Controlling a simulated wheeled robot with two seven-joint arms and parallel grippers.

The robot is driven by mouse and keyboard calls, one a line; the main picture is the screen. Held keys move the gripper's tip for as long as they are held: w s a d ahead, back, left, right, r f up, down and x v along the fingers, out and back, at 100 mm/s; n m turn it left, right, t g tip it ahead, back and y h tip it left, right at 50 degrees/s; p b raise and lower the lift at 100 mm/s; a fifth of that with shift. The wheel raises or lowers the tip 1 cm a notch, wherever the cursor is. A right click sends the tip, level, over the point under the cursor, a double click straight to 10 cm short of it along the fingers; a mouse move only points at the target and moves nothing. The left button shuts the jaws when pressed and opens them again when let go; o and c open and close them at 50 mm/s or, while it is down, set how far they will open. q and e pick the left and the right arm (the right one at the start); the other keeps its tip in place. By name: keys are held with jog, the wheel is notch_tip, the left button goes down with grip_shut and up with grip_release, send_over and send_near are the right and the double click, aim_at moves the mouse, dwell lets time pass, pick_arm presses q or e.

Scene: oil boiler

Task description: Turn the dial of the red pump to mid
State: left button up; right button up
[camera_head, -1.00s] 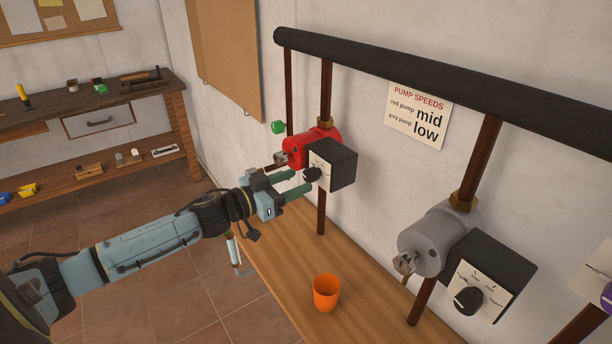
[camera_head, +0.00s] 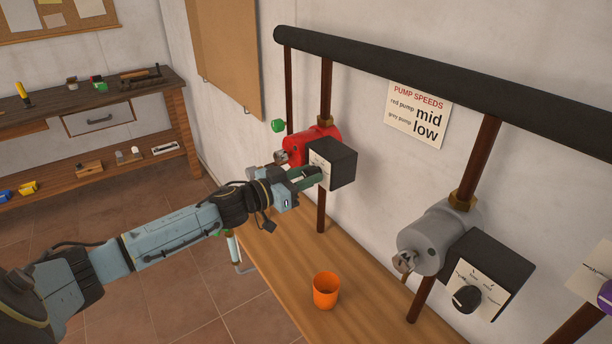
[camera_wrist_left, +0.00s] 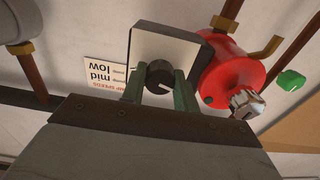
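The red pump (camera_head: 311,146) is mounted on a vertical pipe, with a black control box (camera_head: 341,165) on its right side. In the left wrist view the box's pale face shows with its round black dial (camera_wrist_left: 160,75), and the red pump (camera_wrist_left: 232,72) is to the right. My left gripper (camera_head: 318,175) is at this face. Its two green fingers stand on either side of the dial in the left wrist view (camera_wrist_left: 159,88), close to its sides; whether they press on it is unclear. In the head view the fingers hide the dial. My right gripper is out of view.
A grey pump (camera_head: 425,242) with its own black dial (camera_head: 467,299) is to the right. A sign (camera_head: 418,115) reads red pump mid, grey pump low. An orange cup (camera_head: 326,291) stands on the wooden table (camera_head: 285,262) below. A thick black pipe (camera_head: 430,75) runs above.

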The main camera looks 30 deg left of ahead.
pick_arm(q)
jog(key=shift+c, duration=1)
jog(key=shift+m, duration=0.3)
jog(key=m+p, duration=0.1)
jog(key=m, duration=0.2)
jog(key=shift+m, duration=0.3)
jog(key=m, duration=0.5)
jog(key=shift+m, duration=0.3)
jog(key=m, duration=0.4)
jog(key=shift+m+b, duration=0.3)
jog(key=shift+b, duration=0.05)
jog(key=m+b, duration=0.1)
jog(key=m, duration=0.4)
jog(key=shift+m, duration=0.4)
